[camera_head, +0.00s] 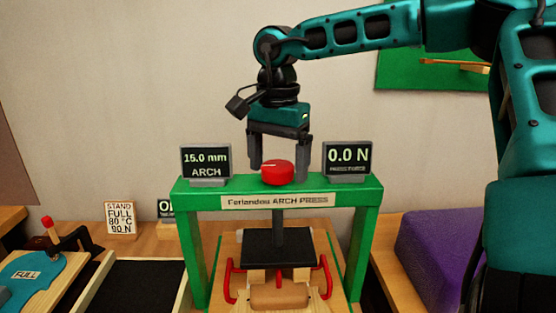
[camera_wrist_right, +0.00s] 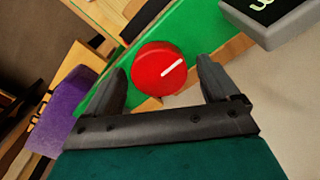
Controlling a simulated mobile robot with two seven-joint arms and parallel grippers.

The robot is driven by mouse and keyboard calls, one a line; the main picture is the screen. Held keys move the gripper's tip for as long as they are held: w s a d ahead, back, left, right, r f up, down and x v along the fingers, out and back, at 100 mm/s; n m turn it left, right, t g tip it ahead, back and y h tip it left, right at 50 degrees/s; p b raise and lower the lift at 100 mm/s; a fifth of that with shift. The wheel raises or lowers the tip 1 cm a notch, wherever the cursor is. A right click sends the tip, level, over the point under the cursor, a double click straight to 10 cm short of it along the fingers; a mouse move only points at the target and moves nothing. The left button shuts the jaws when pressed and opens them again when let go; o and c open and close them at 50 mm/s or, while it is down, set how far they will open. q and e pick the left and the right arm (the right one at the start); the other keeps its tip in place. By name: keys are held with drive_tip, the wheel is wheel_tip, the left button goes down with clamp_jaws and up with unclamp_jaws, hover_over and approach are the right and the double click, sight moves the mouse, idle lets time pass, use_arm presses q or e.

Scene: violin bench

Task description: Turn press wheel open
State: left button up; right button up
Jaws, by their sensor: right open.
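The red press wheel (camera_head: 278,173) sits on top of the green press frame (camera_head: 195,190), labelled "Ferlandou ARCH PRESS". It also shows in the right wrist view (camera_wrist_right: 160,69), with a white mark on its top. My right gripper (camera_head: 280,166) points down over the wheel, open, with one finger on each side. In the right wrist view the fingers (camera_wrist_right: 163,84) stand apart with the wheel between and beyond their tips. I cannot tell whether either finger touches it. Below the beam, a dark press plate (camera_head: 278,248) hangs over a wooden piece (camera_head: 278,296). My left gripper is not in view.
Two displays stand on the beam: "15.0 mm ARCH" (camera_head: 206,164) left and "0.0 N" (camera_head: 347,160) right, close to the gripper. A dark tray (camera_head: 133,286) and a blue piece (camera_head: 28,277) lie left. A purple block (camera_head: 440,248) stands right. A small "STAND FULL" sign (camera_head: 120,220) stands behind.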

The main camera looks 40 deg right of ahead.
sight(278, 165)
wheel_tip(278, 165, up, 13)
idle(0.5)
drive_tip(key=shift+f, duration=0.1)
idle(0.4)
